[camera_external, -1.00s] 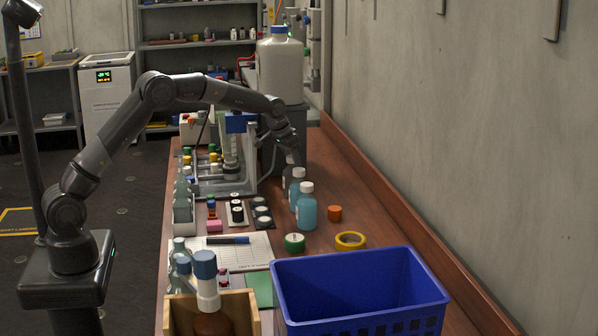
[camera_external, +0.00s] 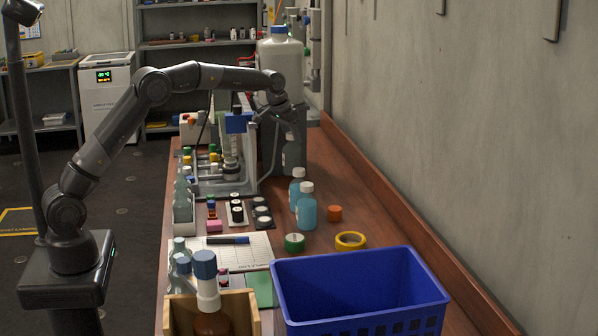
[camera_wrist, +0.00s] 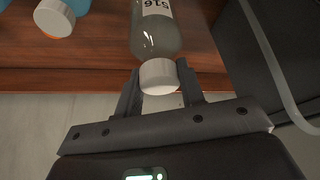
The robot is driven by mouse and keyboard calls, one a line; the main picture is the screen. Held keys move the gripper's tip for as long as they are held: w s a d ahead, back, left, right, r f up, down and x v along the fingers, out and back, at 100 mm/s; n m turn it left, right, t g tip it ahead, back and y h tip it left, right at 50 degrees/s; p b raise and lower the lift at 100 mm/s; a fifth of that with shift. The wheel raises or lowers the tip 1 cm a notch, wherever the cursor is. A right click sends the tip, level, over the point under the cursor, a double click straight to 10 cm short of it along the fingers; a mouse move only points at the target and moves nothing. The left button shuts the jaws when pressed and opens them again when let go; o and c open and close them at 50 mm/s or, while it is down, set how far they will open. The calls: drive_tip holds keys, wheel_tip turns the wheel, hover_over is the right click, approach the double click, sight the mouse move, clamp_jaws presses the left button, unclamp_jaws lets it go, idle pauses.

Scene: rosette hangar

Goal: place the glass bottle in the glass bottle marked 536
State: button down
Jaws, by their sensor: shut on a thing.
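My gripper (camera_external: 290,128) is over the far part of the bench, in front of the dark grey box. In the wrist view my gripper (camera_wrist: 160,85) is shut on the white cap of a clear glass bottle (camera_wrist: 156,38). The bottle holds greyish contents, and its label is partly cut off, with digits that look like 516. In the external view this bottle (camera_external: 291,156) hangs upright below the gripper. Two bottles of blue liquid with white caps, a rear one (camera_external: 297,187) and a front one (camera_external: 306,212), stand nearer the camera. I cannot read 536 anywhere.
A blue basket (camera_external: 360,290) and a wooden box (camera_external: 250,312) with a brown bottle stand at the front. An orange cap (camera_external: 334,213), yellow tape (camera_external: 350,240) and green tape (camera_external: 294,242) lie between. A rack stand (camera_external: 228,187) is to the left. The bench's right side is fairly clear.

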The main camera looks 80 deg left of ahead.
drive_tip(key=shift+s+d+r+n, duration=0.15)
drive_tip(key=shift+s+d+r, duration=0.25)
drive_tip(key=shift+d, duration=0.2)
drive_tip(key=shift+s+d+r+n, duration=0.15)
drive_tip(key=shift+s+d+r, duration=0.15)
drive_tip(key=shift+d+r, duration=0.2)
drive_tip(key=s+d+r+m+h, duration=0.15)
drive_tip(key=s+d, duration=0.35)
drive_tip(key=d, duration=0.5)
drive_tip(key=s+d+m, duration=0.2)
drive_tip(key=s+d, duration=0.3)
drive_tip(key=d, duration=0.4)
drive_tip(key=s+d+r+m+h, duration=0.15)
drive_tip(key=s+d, duration=0.35)
drive_tip(key=d, duration=0.5)
drive_tip(key=w+a+r+n+y, duration=0.35)
drive_tip(key=w+a+r, duration=0.45)
drive_tip(key=w+r, duration=0.5)
drive_tip(key=w+a+f, duration=0.3)
drive_tip(key=a+f, duration=0.8)
drive_tip(key=shift+w+f+h, duration=0.15)
drive_tip(key=shift+w+h, duration=0.05)
drive_tip(key=shift+h, duration=0.15)
drive_tip(key=shift+a+f, duration=0.1)
drive_tip(key=shift+f, duration=0.05)
